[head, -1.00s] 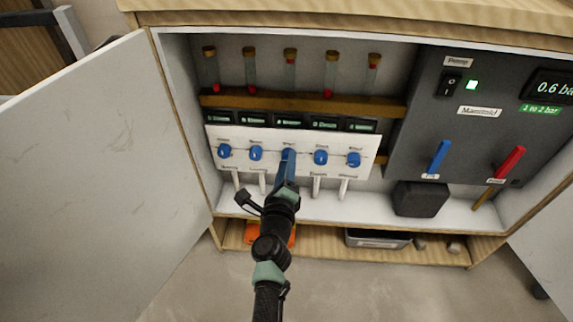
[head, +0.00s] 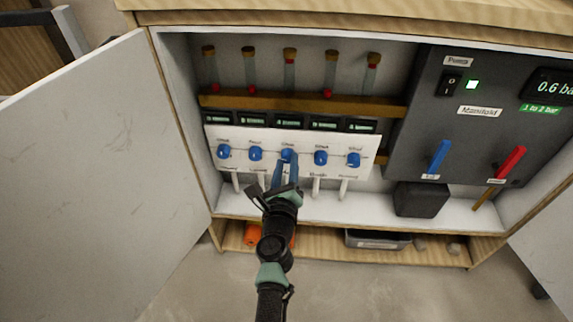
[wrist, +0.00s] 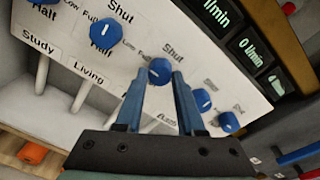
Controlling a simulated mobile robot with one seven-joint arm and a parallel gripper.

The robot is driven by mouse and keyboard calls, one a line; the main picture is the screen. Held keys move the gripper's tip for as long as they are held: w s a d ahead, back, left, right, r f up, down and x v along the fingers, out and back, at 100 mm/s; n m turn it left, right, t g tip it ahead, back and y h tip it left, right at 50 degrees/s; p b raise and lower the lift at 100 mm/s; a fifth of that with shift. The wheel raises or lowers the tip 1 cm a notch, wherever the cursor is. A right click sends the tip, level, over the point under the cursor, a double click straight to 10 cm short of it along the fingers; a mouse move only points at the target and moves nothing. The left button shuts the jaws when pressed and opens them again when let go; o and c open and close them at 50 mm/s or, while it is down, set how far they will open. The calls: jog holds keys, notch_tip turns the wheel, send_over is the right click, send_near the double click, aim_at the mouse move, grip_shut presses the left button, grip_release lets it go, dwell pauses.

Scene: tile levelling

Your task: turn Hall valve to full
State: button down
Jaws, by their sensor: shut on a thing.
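A white panel (head: 216,136) carries a row of blue valve knobs, each with a scale printed around it. My gripper (head: 287,158) is shut on the middle knob (wrist: 159,71), its two blue fingers on either side of it. The knob's white mark shows between the fingertips in the wrist view. "Shut" is printed above this knob. The fingers hide much of its scale and name, so I cannot read which room it serves. The two knobs to its left are labelled Living and Study in the wrist view. The name Hall is not legible.
Glass tubes with red floats (head: 290,62) stand above the small green displays (head: 286,122). At right, a grey board (head: 412,125) holds a pump switch, a blue lever (head: 439,157) and a red lever (head: 511,162). An open cabinet door (head: 90,170) stands at left.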

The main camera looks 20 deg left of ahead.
jog(key=c, duration=0.5)
grip_release()
jog(key=p+v, duration=0.2)
jog(key=v, duration=1.1)
jog(key=shift+p, duration=0.35)
